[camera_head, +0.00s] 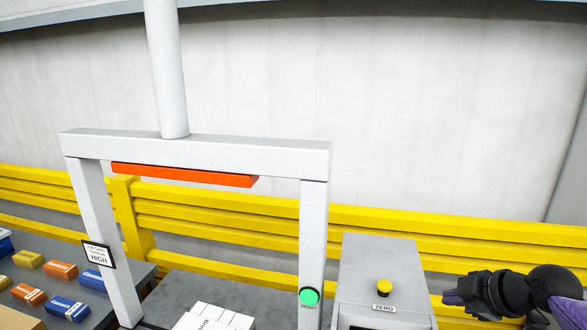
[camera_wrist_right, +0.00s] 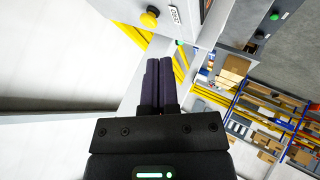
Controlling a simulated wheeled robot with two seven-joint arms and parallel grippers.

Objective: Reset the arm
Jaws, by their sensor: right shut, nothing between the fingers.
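My right gripper (camera_head: 447,298) is at the lower right of the head view, its arm coming in from the right edge. Its dark purple fingers lie side by side, shut and empty, in the right wrist view (camera_wrist_right: 158,62). It is to the right of the grey control box (camera_head: 380,262), apart from the yellow button (camera_head: 384,287) above the ZERO label. The yellow button also shows at the top of the right wrist view (camera_wrist_right: 150,17). My left gripper is in neither view.
A white gantry frame (camera_head: 200,152) with a red-orange bar (camera_head: 185,174) stands left of the box. A green button (camera_head: 309,297) is on its right post. White boxes (camera_head: 215,318) sit beneath. Yellow rails (camera_head: 440,228) run behind. Small coloured packs (camera_head: 61,270) lie at the left.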

